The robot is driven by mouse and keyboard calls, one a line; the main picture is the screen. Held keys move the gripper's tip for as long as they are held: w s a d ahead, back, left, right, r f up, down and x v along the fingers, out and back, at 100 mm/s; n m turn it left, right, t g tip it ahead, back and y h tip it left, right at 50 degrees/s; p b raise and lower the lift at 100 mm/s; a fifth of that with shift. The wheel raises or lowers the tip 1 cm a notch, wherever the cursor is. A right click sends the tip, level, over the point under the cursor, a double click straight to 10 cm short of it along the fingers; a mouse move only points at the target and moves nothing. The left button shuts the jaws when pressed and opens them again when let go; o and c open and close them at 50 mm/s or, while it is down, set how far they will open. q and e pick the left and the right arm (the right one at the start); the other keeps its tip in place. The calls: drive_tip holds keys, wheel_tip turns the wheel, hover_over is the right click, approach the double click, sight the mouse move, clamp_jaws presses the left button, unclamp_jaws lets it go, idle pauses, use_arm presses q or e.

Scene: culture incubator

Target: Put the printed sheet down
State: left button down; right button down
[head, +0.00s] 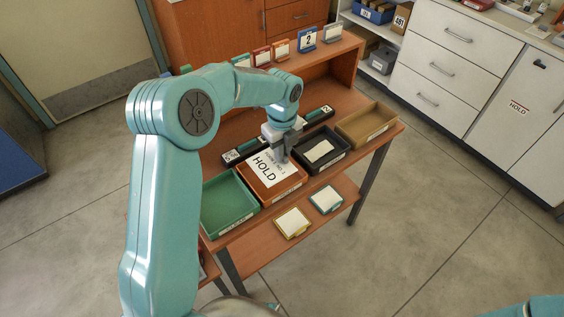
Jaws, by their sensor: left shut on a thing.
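The printed sheet (265,172) is white, with HOLD in large black letters and a smaller line of print above. It shows over the orange-brown tray (281,199) on the wooden table. My left gripper (282,158) is shut on the sheet near its right edge and points down over that tray. I cannot tell whether the sheet touches the tray floor or hangs just above it. The gripper hides part of the sheet's right side. My right gripper is out of view.
A green tray (228,222) stands left of the orange-brown one. A black tray (334,165) with a pale card and a tan tray (382,132) stand to its right. White drawers (440,65) stand behind right.

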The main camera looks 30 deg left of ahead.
use_arm(q)
wheel_tip(320, 180, down, 5)
drive_tip(key=shift+r, duration=0.2)
drive_tip(key=shift+w+f, duration=0.1)
drive_tip(key=shift+f, duration=0.3)
drive_tip(key=c, duration=1.1)
unclamp_jaws()
drive_tip(key=shift+f, duration=0.15)
drive_tip(key=shift+c, duration=0.2)
wheel_tip(320, 180, up, 12)
drive_tip(key=shift+r, duration=0.25)
